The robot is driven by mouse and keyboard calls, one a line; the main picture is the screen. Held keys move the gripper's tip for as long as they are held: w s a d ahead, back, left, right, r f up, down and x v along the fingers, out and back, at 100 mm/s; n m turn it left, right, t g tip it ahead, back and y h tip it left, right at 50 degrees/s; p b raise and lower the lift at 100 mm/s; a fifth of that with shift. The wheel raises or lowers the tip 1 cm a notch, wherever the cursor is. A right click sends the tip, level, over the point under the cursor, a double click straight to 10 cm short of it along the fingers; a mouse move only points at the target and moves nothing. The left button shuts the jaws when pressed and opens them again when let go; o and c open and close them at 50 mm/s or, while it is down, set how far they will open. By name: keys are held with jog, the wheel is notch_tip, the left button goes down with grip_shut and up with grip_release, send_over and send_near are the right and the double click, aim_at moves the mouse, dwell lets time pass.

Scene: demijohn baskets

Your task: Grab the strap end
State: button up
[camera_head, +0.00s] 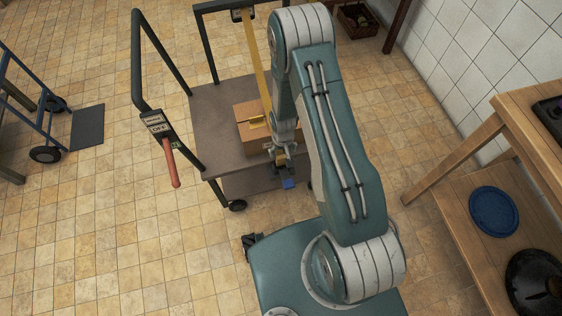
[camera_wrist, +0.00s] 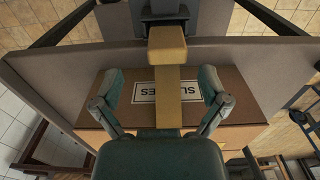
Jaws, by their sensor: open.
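A yellow strap (camera_head: 255,58) runs from a dark fitting (camera_head: 242,14) on the cart's far rail down toward a cardboard box (camera_head: 252,111). In the wrist view the strap (camera_wrist: 167,98) crosses the box's white label (camera_wrist: 145,92), with a thicker yellow block (camera_wrist: 167,45) at its upper part. I cannot tell for sure whether this block is the strap end. My gripper (camera_wrist: 161,76) is open, one finger on each side of the strap, with gaps on both sides.
The box stands on a brown platform cart (camera_head: 215,105) with dark rails and a red lever (camera_head: 171,163). A wooden bench (camera_head: 462,150) with a blue round object (camera_head: 493,211) is at the right. A blue hand truck (camera_head: 40,112) stands left. Tiled floor between is clear.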

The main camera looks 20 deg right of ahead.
aim_at(281, 161)
jog(key=f, duration=0.5)
jog(key=shift+s+a+f, duration=0.2)
jog(key=shift+a+f, duration=0.15)
jog(key=shift+a, duration=0.05)
jog(key=c, duration=1.3)
